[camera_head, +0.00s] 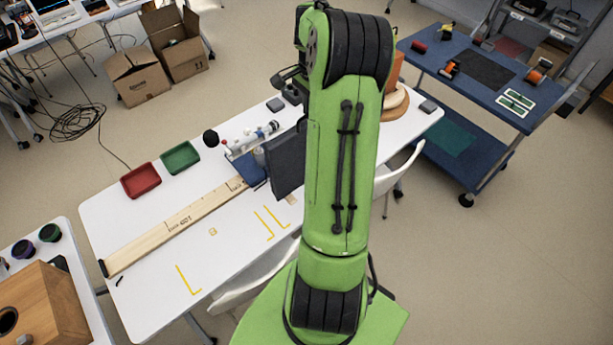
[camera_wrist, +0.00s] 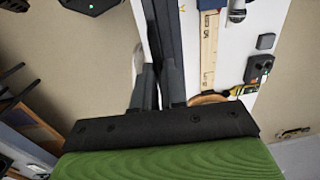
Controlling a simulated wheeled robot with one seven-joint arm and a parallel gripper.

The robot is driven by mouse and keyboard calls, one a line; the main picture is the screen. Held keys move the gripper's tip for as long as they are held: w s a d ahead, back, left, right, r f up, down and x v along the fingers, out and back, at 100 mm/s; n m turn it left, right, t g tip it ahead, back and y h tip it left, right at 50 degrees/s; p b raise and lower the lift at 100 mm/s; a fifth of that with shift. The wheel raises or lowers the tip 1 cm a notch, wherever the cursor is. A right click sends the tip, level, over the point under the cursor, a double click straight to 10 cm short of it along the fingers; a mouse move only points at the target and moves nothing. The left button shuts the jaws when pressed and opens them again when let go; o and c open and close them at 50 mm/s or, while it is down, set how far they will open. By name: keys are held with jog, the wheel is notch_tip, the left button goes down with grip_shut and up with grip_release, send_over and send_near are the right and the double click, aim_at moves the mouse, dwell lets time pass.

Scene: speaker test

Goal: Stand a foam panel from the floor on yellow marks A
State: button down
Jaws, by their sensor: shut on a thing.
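A dark grey foam panel (camera_head: 287,163) shows upright beside my arm in the head view, over the white table. In the wrist view it is a long dark strip (camera_wrist: 164,30) seen nearly edge-on. My gripper (camera_wrist: 159,82) is shut on the panel, one finger on each side. The gripper is hidden behind my green arm in the head view. Yellow marks lie on the table: an L-shaped corner (camera_head: 187,280) at the front left and a pair of angled lines (camera_head: 270,223) nearer the panel. I cannot tell whether the panel's lower edge touches the table.
A long wooden rule (camera_head: 178,225) lies along the white table (camera_head: 140,215). A red tray (camera_head: 140,180), a green tray (camera_head: 180,158) and a small white-and-blue device (camera_head: 255,138) stand behind it. A white chair (camera_head: 245,286) is at the front edge. The table's front left is mostly clear.

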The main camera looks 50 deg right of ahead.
notch_tip(320, 180, down, 9)
jog(key=shift+w+f, duration=0.15)
jog(key=shift+f, duration=0.1)
jog(key=c, duration=1.7)
grip_release()
jog(key=shift+f, duration=0.1)
jog(key=o, duration=0.5)
